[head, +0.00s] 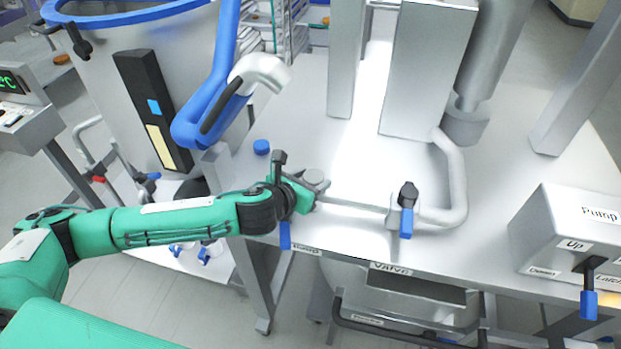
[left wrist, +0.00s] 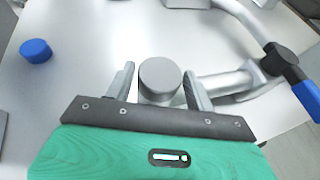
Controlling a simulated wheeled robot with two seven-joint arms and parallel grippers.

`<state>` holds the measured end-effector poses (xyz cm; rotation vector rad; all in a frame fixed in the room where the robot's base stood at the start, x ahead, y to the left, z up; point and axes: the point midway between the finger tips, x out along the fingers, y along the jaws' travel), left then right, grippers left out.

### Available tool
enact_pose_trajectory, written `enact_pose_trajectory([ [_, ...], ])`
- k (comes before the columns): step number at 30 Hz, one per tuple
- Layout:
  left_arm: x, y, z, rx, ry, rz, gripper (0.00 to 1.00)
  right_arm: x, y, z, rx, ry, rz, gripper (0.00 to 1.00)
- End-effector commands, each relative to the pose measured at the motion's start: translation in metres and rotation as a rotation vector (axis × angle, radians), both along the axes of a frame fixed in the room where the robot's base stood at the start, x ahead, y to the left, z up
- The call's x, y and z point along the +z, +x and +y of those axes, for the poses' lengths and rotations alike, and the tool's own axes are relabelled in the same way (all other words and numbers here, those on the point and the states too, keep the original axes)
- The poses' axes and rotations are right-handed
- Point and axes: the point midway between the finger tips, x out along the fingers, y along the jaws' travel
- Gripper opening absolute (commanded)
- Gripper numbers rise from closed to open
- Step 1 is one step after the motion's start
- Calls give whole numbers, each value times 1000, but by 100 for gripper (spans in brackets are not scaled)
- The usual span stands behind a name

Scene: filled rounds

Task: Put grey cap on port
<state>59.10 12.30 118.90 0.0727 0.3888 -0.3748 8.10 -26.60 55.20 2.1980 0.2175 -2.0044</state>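The grey cap (left wrist: 160,76) is a short round cylinder between the two fingers of my left gripper (left wrist: 160,84) in the left wrist view. A thin gap shows between the cap and the left finger, and the right finger is very close to its side, so the gripper looks open around it. In the head view the cap (head: 314,177) is at the end of my green left arm, by the left end of a thin metal pipe (head: 355,203). The port itself is hidden under the cap and gripper, so I cannot tell how the cap is seated. My right gripper is not in view.
A blue cap (head: 261,147) stands on the steel table behind my left gripper. A blue-handled valve (head: 407,209) is on the pipe to the right. A pump box (head: 575,240) stands at the right edge.

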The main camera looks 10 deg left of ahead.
Motion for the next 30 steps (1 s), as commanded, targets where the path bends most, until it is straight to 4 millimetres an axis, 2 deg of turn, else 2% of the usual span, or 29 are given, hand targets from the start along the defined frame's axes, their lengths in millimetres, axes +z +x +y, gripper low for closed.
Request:
enact_pose_trajectory([
  [1,-1,0,0,0,0,1,65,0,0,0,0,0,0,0],
  [3,-1,0,0,0,0,1,75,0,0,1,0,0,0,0],
  [11,0,0,0,0,0,0,75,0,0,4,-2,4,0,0],
  [16,2,-8,4,1,1,-1,75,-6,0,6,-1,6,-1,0],
  [20,8,-24,11,0,1,-3,75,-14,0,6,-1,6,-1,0],
  [30,32,-81,33,1,1,0,75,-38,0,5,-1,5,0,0],
])
